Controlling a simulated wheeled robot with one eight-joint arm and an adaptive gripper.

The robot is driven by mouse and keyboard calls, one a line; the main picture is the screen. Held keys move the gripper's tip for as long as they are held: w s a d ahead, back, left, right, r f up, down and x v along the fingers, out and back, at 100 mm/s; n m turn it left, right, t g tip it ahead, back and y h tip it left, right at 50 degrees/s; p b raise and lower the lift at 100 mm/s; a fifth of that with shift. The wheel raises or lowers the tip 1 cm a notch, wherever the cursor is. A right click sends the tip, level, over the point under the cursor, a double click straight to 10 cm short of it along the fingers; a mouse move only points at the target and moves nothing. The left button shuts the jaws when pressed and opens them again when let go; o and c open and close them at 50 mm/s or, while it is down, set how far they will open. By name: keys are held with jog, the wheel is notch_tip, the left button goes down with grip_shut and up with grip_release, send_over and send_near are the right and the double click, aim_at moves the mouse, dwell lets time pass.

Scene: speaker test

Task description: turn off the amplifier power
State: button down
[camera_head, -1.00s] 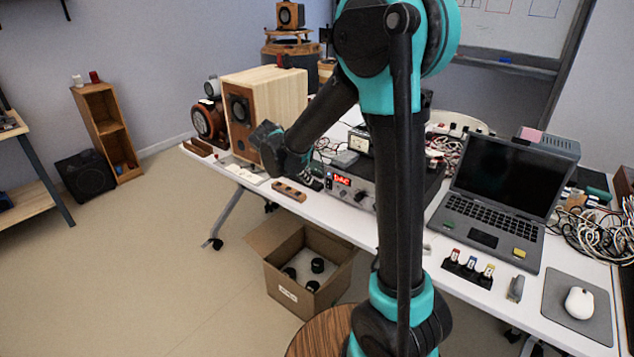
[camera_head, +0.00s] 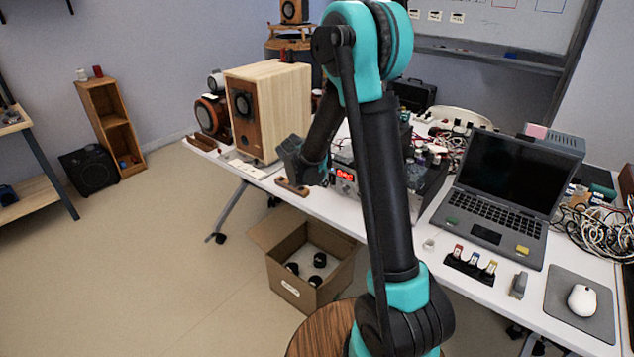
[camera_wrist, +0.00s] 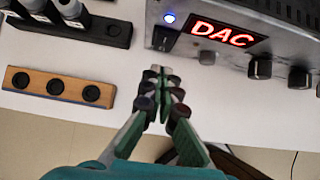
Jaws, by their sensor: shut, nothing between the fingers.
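The amplifier (camera_head: 343,186) is a grey metal box on the white table, partly hidden behind my arm in the head view. In the wrist view its front panel (camera_wrist: 228,62) shows a red lit "DAC" display (camera_wrist: 222,33), several dark knobs and a lit blue lamp (camera_wrist: 169,18). A black switch (camera_wrist: 165,39) sits just below the lamp, at the panel's left end. My gripper (camera_wrist: 164,76) is shut and empty. In the wrist view its fingertips appear just below the switch; I cannot tell whether they touch the panel.
A wooden strip with round dark recesses (camera_wrist: 58,86) lies left of my gripper. A black holder (camera_wrist: 95,29) stands beside the amplifier. A wooden speaker (camera_head: 285,100) stands left on the table, a laptop (camera_head: 500,190) right. An open cardboard box (camera_head: 308,283) is on the floor below.

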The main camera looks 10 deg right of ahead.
aim_at(332, 181)
jog(key=shift+w+d+f, duration=0.15)
jog(key=shift+w+d, duration=0.65)
jog(key=shift+w+d+f, duration=0.15)
jog(key=shift+d, duration=0.05)
jog(key=shift+r, duration=0.85)
